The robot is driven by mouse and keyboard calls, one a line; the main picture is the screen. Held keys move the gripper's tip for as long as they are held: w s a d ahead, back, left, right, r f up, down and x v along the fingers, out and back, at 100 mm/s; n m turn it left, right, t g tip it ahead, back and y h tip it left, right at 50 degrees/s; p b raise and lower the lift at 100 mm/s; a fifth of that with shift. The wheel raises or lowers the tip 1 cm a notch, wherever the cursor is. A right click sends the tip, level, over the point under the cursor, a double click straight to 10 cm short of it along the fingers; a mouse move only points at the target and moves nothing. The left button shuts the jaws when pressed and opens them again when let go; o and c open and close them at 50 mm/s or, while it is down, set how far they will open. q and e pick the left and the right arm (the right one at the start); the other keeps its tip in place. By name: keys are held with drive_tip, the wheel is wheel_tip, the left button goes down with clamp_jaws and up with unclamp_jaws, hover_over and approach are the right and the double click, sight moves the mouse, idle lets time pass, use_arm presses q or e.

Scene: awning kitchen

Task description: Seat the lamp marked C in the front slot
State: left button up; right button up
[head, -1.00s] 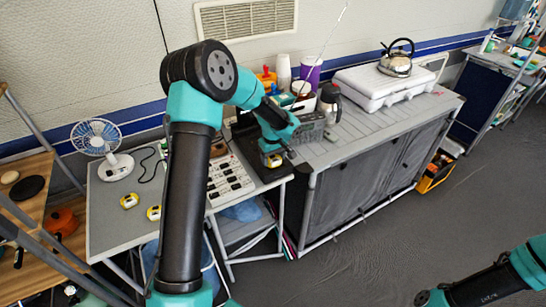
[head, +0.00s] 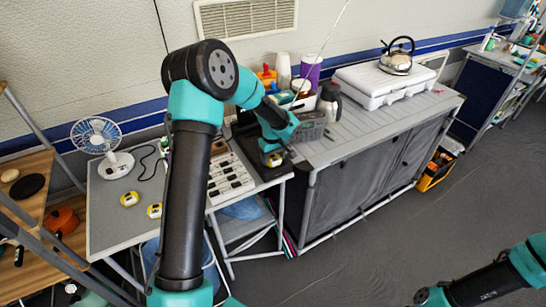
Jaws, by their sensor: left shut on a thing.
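My left gripper (head: 273,150) is shut on a small yellow, black and white lamp (head: 274,160), over the dark surface at the right end of the grey table. Two similar yellow lamps, a left one (head: 129,199) and a right one (head: 155,211), lie on the table's left part. A white slotted block (head: 228,178) with dark openings is left of my gripper, partly hidden by my left arm. The letters on the lamps are too small to read. My right arm shows at the lower right, but its gripper is out of view.
A blue-bladed fan (head: 98,140) stands at the table's back left, with a black cable (head: 148,163) beside it. A grey bin (head: 312,127), a steel jug (head: 330,101) and a white case (head: 384,86) with a kettle (head: 397,58) stand on the slatted counter (head: 385,122) at right.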

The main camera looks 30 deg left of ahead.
idle(0.4)
use_arm(q)
drive_tip(key=o, duration=1)
drive_tip(key=shift+o, duration=0.2)
drive_tip(key=shift+r, duration=3.45)
